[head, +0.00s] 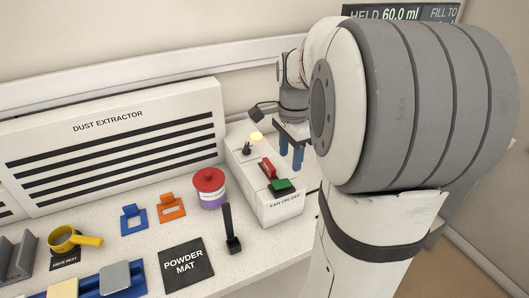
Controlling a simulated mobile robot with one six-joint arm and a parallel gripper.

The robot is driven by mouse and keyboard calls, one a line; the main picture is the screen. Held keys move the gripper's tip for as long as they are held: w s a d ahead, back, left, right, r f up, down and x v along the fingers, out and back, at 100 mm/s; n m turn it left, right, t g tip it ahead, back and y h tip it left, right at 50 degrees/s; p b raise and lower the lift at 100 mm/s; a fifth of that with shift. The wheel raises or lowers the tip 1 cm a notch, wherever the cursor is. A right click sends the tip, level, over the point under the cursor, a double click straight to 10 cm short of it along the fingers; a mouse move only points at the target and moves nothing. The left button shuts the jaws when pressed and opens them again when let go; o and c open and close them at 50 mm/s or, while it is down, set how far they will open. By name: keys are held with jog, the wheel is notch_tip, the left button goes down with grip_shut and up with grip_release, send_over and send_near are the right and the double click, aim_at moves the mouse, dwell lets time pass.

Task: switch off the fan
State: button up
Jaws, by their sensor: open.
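The fan control box (262,186) is a white box labelled "FAN ON/OFF", right of the dust extractor (110,145). On its top are a red button or rocker (267,168), a green one (281,186) nearer the front, a small black toggle (247,148) and a yellow lit lamp (257,136). My gripper (291,155) is open, with blue fingertips pointing down, just right of the red part. From this view I cannot tell if it touches the box. My own arm hides the area right of the box.
A purple jar with a red lid (209,188) stands left of the box. A black upright lever (230,230) stands in front. Blue (134,218) and orange (171,207) holders, a yellow sieve (75,239) and the powder mat (186,263) lie left. A display (400,13) is behind my arm.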

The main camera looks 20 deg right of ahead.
aim_at(288, 181)
notch_tip(288, 181, down, 8)
jog(key=shift+r, duration=0.25)
jog(key=c, duration=1)
jog(key=shift+a+f+h+b, duration=0.15)
jog(key=shift+a+h+b, duration=0.15)
jog(key=shift+h+b, duration=0.8)
jog(key=h+b, duration=0.2)
jog(key=b, duration=0.2)
jog(key=shift+a, duration=0.2)
jog(key=shift+r+h+b, duration=0.4)
jog(key=shift+r+b, duration=0.05)
